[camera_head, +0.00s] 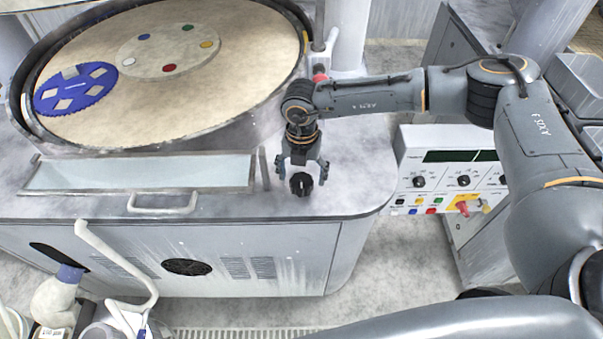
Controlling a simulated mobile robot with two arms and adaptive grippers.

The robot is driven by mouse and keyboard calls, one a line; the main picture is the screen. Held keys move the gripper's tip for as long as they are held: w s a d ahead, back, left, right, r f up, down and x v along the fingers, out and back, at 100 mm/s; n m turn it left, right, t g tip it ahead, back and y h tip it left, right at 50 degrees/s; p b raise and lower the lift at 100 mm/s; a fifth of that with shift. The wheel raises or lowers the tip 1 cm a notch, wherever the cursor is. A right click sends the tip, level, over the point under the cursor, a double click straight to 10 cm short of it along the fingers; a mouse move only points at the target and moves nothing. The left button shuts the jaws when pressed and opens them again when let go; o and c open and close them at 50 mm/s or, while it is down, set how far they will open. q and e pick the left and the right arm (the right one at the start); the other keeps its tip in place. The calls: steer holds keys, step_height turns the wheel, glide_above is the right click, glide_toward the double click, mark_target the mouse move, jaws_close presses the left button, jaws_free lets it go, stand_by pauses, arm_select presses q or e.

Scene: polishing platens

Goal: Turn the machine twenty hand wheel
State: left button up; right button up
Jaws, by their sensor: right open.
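A small black hand wheel (301,184) stands on the grey machine top, near its front edge and right of the platen. My right gripper (303,173) points down over it. Its two fingers are apart, one to the left and one to the right of the wheel. I see a gap between the fingers and the wheel, but cannot tell how low the fingertips reach. The wheel's upper part is partly hidden by the gripper. My left gripper is not in view.
A large round platen (225,90) with a blue slotted disc (76,90) lies at the upper left. A control panel (450,175) with knobs and buttons is at the right. The machine top around the wheel is clear.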

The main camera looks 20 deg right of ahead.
steer(key=shift+f, duration=1.25)
steer(key=c, duration=1.2)
steer(key=shift+o, duration=0.2)
